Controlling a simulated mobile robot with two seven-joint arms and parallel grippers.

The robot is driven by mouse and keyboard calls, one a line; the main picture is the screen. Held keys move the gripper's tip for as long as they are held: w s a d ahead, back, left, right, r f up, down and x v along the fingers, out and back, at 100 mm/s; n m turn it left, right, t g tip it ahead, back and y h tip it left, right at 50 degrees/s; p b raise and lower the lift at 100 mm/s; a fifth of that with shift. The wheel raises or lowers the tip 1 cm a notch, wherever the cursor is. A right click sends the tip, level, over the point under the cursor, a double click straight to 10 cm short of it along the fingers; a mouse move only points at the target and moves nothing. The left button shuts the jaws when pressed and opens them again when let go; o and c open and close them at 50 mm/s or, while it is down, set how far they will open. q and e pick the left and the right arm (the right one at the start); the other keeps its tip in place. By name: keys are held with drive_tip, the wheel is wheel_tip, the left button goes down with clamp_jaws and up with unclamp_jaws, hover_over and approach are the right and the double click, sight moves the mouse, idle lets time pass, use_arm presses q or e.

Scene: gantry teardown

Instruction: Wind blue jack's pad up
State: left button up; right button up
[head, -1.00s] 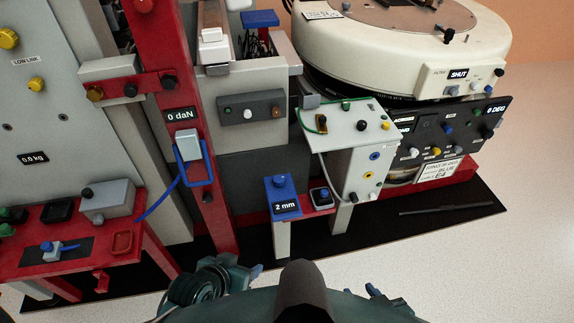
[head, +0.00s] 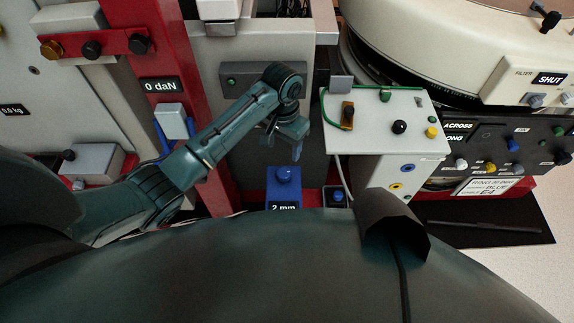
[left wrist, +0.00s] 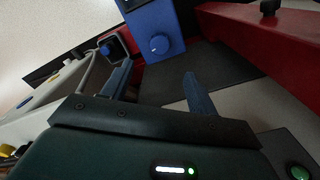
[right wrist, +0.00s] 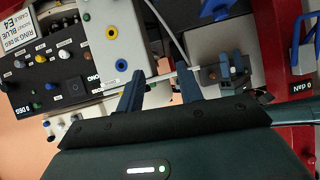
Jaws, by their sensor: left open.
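The blue jack (head: 284,185) is a blue box with a round blue knob (head: 284,174) on top and a label reading 2 mm. It stands low at the front, its lower part hidden by my body. My left gripper (head: 285,147) is above it, fingers pointing down, open and empty. In the left wrist view the jack's knob (left wrist: 159,43) lies beyond and between the open fingertips (left wrist: 157,76), apart from them. I cannot make out a separate pad. My right gripper (right wrist: 161,76) is open in its wrist view, beside the white control box; the head view does not show it.
A small black box with a blue knob (head: 337,196) sits right of the jack. The white control box (head: 378,168) stands further right. A red post (head: 178,60) with a 0 daN label rises at left, and a grey cabinet (head: 255,50) stands behind.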

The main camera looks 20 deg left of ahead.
use_arm(q)
wheel_tip(320, 180, down, 11)
drive_tip(key=shift+f+b, duration=0.1)
drive_tip(key=shift+b, duration=0.85)
drive_tip(key=shift+c, duration=0.3)
drive_tip(key=c, duration=0.9)
